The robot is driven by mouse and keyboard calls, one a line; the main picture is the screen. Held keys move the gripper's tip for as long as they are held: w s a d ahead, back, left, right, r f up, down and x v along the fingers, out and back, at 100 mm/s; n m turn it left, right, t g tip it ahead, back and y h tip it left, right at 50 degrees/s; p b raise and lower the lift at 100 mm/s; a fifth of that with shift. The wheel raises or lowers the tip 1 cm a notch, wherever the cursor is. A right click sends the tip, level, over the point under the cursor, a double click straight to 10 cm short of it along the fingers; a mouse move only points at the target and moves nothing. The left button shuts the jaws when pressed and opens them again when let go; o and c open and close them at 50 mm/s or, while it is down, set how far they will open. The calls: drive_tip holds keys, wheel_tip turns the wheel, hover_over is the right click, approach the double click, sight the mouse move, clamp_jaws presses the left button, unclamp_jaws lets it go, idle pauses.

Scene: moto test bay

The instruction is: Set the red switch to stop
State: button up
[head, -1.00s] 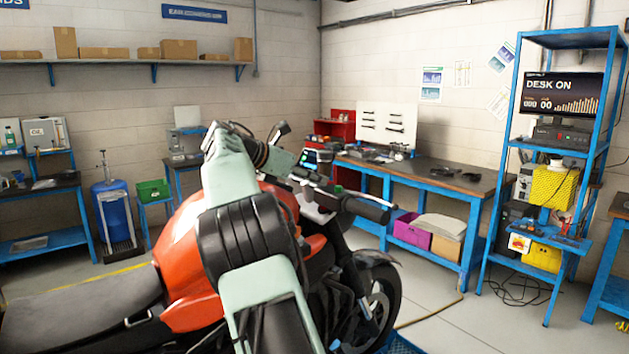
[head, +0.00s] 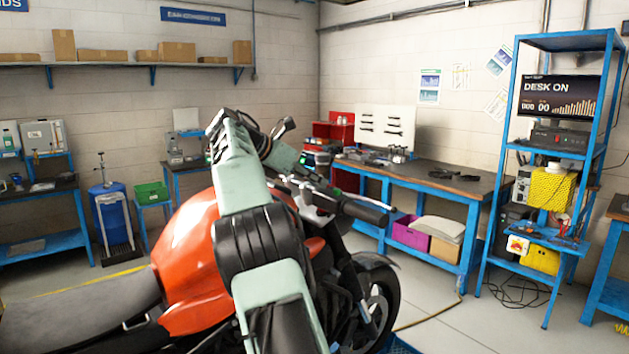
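A red-orange motorcycle (head: 188,270) stands in front of me, its front wheel towards the right. Its near handlebar grip (head: 366,211) is black and points right. The switch housing lies near the inner end of that grip, but I cannot make out a red switch or its position. My arm rises from the bottom, passes in front of the tank and bends right above the handlebar. Its far end, around my gripper (head: 308,164), overlaps the dash area and hides most of the display. The fingers are too small and dark to tell whether they are open or touching anything.
A blue-framed workbench (head: 440,172) with tools stands behind the bike at right. A blue shelf rack (head: 547,41) with a monitor is at far right. Boxes line a wall shelf (head: 110,63) at left. A hose and clear floor lie right of the front wheel.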

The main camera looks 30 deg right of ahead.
drive_tip(key=shift+o, duration=1.2)
drive_tip(key=v, duration=1.2)
